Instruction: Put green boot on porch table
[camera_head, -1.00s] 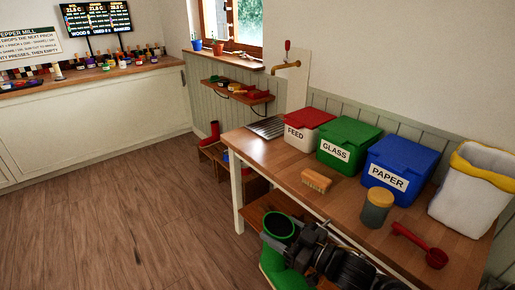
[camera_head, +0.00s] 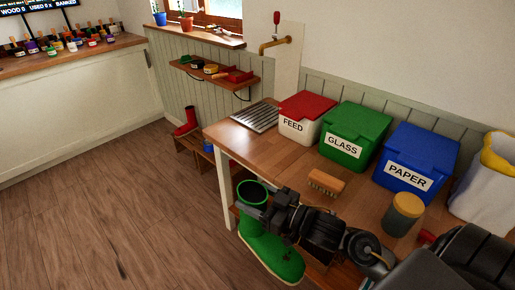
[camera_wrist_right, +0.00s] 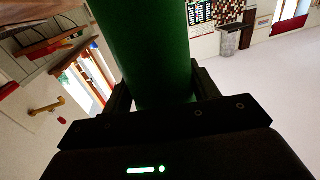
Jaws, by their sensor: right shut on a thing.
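The green boot (camera_head: 268,250) hangs upright in front of the porch table's near left corner, its opening facing up. My right gripper (camera_head: 250,214) is shut on the boot's shaft. In the right wrist view the green shaft (camera_wrist_right: 150,50) stands between the two fingers (camera_wrist_right: 155,95). The porch table (camera_head: 262,155) is a wooden top on white legs, and the boot is beside its front edge, below or near top height. My left gripper is not in view.
On the table stand the red-lidded FEED bin (camera_head: 301,118), green GLASS bin (camera_head: 354,137), blue PAPER bin (camera_head: 415,165), a brush (camera_head: 326,182) and a jar (camera_head: 403,214). A metal drain grid (camera_head: 256,117) lies at the left end. Bare wood lies in front of the FEED bin.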

